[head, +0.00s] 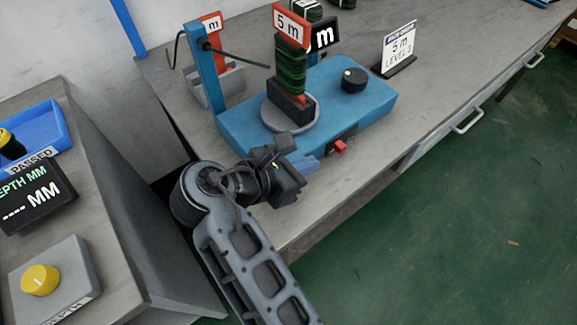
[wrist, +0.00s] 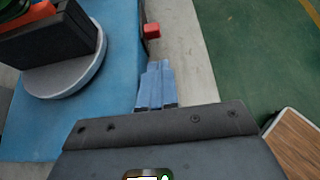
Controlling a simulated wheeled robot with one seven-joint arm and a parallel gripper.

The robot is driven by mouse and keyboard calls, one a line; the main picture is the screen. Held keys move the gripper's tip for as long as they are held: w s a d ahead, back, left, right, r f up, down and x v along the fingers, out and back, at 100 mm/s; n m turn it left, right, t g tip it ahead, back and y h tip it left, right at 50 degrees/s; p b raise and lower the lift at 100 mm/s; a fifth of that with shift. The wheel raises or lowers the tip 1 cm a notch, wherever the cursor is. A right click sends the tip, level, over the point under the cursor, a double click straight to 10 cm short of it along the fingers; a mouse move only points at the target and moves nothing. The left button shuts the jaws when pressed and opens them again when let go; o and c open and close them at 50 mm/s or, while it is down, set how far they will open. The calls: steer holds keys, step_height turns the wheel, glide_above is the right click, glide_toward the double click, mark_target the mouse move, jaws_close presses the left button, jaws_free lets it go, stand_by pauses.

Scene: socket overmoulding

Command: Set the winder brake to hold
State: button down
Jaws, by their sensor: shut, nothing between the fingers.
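The winder is a blue machine (head: 240,128) on the grey bench, with a round grey turntable (head: 272,117) carrying a dark block and a green coil (head: 291,72). A black knob (head: 354,80) sits on its top. A small red lever (head: 340,146), perhaps the brake, sticks out of a dark plate on the front side; it also shows in the wrist view (wrist: 152,31). I cannot read its setting. My gripper (head: 312,163) is shut and empty, just left of and below the red lever, apart from it. In the wrist view its blue fingers (wrist: 157,70) point toward the lever.
A left bench holds a blue PASSED tray (head: 42,128), a depth display (head: 36,198) and a grey box with a yellow knob (head: 40,279). Green floor (head: 450,230) is open at right.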

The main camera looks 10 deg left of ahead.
mark_target(345, 145)
steer(key=w+d, duration=0.1)
steer(key=w, duration=0.1)
steer(key=w+d+f, duration=0.1)
steer(key=w+d, duration=0.1)
steer(key=shift+f, duration=0.1)
steer(key=shift+w+d, duration=0.35)
steer(key=w+d+p, duration=0.2)
steer(key=w, duration=0.1)
steer(key=shift+w+d+r, duration=0.1)
steer(key=shift+d+r, duration=0.1)
steer(key=shift+d, duration=0.05)
steer(key=shift+w+d+f, duration=0.2)
steer(key=shift+w, duration=0.05)
steer(key=shift+s+p, duration=0.1)
steer(key=shift+p, duration=0.4)
